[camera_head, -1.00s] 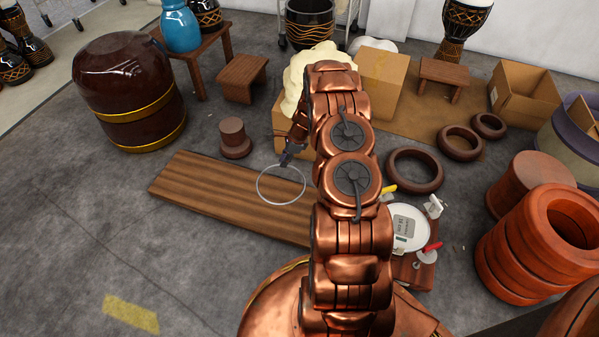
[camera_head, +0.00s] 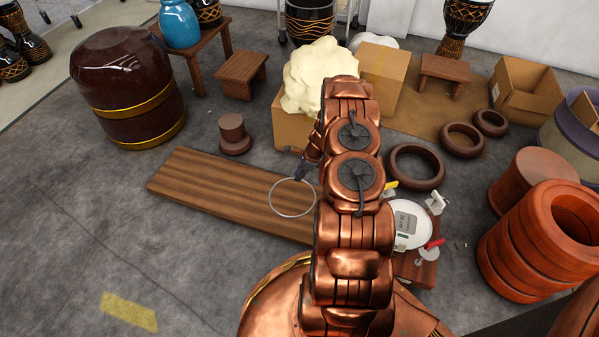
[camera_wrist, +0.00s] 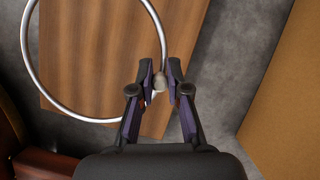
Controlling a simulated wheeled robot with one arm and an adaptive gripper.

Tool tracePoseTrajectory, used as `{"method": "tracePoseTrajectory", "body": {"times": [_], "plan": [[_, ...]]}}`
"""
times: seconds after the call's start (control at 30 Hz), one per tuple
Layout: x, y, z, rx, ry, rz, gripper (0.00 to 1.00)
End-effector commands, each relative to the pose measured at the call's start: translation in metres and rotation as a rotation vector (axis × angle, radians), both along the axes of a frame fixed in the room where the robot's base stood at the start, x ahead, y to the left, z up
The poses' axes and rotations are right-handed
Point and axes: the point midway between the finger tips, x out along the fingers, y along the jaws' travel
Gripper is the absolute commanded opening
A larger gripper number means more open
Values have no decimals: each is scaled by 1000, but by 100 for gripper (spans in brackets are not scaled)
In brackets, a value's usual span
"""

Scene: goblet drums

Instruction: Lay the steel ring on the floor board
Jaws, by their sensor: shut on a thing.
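The steel ring (camera_head: 271,203) is a thin silver hoop, seen over the right part of the floor board in the head view. It also shows in the wrist view (camera_wrist: 36,72), with the board's wood grain inside it. My gripper (camera_head: 301,174) is shut on the ring's edge; in the wrist view its fingertips (camera_wrist: 160,82) meet at the ring's right side. The floor board (camera_head: 205,187) is a long brown plank lying flat on the grey floor; it also shows in the wrist view (camera_wrist: 100,50). I cannot tell whether the ring touches the board. My arm hides the board's right end.
A dark wooden plug (camera_head: 233,134) stands behind the board. A cardboard box (camera_head: 291,131) with a cream bundle (camera_head: 318,80) stands beyond my gripper. A white scale (camera_head: 408,225) sits right of my arm. The floor (camera_head: 70,230) in front of the board is clear.

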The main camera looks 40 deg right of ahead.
Motion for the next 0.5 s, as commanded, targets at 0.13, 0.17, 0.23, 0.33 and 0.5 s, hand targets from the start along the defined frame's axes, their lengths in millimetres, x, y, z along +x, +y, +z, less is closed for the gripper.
{"method": "tracePoseTrajectory", "body": {"times": [0.13,0.17,0.23,0.33,0.5], "plan": [[0,1,-18,1,1,3,0],[0,1,-20,0,0,2,0],[1,1,-24,1,-1,3,0],[1,0,-33,0,-2,1,0],[1,1,-49,0,-2,3,0]]}}
